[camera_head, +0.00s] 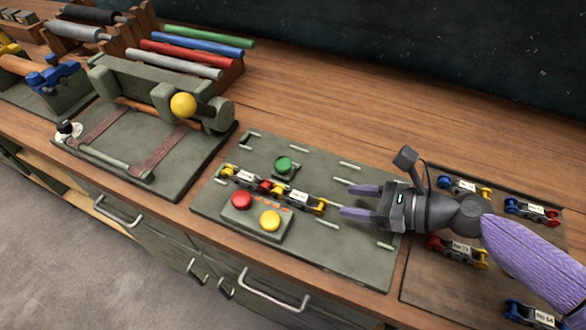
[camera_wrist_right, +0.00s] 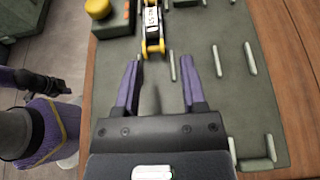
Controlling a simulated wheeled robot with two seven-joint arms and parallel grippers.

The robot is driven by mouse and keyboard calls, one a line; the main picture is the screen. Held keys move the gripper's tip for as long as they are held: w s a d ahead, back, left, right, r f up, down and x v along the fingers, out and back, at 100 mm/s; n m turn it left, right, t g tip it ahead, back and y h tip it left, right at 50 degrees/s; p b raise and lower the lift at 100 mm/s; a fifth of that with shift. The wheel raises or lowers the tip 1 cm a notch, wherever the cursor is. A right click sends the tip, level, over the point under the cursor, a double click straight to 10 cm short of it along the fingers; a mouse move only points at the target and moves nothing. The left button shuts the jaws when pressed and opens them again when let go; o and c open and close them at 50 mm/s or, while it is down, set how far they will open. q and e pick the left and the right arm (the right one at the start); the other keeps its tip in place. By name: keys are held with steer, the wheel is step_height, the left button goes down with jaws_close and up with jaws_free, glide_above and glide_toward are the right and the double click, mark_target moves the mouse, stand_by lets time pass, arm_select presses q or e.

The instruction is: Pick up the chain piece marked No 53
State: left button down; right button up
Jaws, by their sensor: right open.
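My right gripper (camera_head: 343,201) is open and empty over the grey-green board, its two purple fingers pointing left. Just beyond the fingertips lies a short chain of linked dark pieces with yellow and red ends. The nearer chain piece (camera_head: 301,197) has a white label and a yellow end towards my gripper. In the right wrist view this piece (camera_wrist_right: 152,30) lies ahead of and between the fingers (camera_wrist_right: 160,88), apart from them. Its label is too small to read surely as No 53. The farther chain piece (camera_head: 244,177) also bears a label. My left gripper's jaws are not seen.
The board (camera_head: 345,252) carries red, yellow and green buttons and pale raised bars. A brown tray (camera_head: 425,285) at right holds several labelled chain pieces, partly behind my right arm. A grey-green fixture with a yellow knob (camera_head: 183,105) stands left. Coloured rods lie behind it.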

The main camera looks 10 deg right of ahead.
mark_target(307, 198)
steer(key=a, duration=0.1)
steer(key=a+f, duration=0.1)
steer(key=w+a, duration=0.1)
steer(key=shift+a+f, duration=0.2)
steer(key=shift+a, duration=0.1)
steer(key=x, duration=0.4)
steer(key=shift+w+a+b, duration=0.15)
steer(key=shift+w+b, duration=0.15)
steer(key=shift+b, duration=0.1)
steer(key=shift+a, duration=0.15)
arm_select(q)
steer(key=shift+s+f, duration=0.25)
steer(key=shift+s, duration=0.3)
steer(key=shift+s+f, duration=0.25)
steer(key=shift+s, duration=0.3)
arm_select(e)
steer(key=shift+c, duration=0.3)
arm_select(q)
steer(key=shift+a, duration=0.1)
arm_select(e)
jaws_close()
